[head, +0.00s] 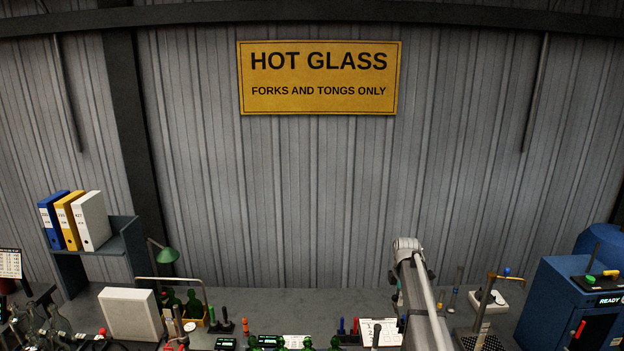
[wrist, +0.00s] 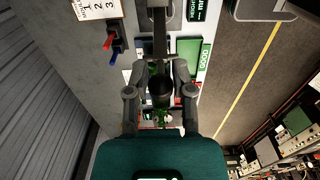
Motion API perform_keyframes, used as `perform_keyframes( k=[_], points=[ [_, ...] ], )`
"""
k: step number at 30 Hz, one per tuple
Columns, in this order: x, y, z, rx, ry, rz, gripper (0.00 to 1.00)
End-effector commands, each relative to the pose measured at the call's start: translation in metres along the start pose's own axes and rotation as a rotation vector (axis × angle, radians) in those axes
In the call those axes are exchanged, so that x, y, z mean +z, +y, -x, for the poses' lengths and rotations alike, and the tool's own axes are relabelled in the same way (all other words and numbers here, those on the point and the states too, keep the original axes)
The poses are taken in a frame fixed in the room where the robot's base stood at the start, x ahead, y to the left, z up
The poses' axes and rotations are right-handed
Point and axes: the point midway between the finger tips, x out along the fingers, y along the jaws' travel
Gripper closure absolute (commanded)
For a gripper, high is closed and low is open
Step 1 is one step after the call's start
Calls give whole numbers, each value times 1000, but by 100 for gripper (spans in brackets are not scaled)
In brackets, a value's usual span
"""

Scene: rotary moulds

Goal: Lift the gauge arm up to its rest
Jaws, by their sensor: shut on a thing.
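My gripper (wrist: 160,82) shows in the wrist view with its two fingers closed in on a dark, round, knob-like part (wrist: 160,92). A dark grey bar (wrist: 159,42) runs from the top of that view down to between the fingers. I take the bar and its knob to be the gauge arm. Its pivot and its rest cannot be made out. In the head view my arm reaches down at the lower right, and my gripper is out of sight below the edge.
A green panel marked GOOD (wrist: 207,62) lies right of the fingers. Red and blue handles (wrist: 112,45) stand at the upper left.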

Motion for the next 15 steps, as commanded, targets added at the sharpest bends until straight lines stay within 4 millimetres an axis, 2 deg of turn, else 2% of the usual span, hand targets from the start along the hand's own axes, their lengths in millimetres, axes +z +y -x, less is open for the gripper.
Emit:
perform_keyframes(
  k=[8,9,11,15],
  points=[
    [5,0,0,1,-1,-1,86],
    [7,0,0,1,-1,-1,87],
    [10,0,0,0,-1,-1,98],
    [15,0,0,0,0,-1,100]
  ],
)
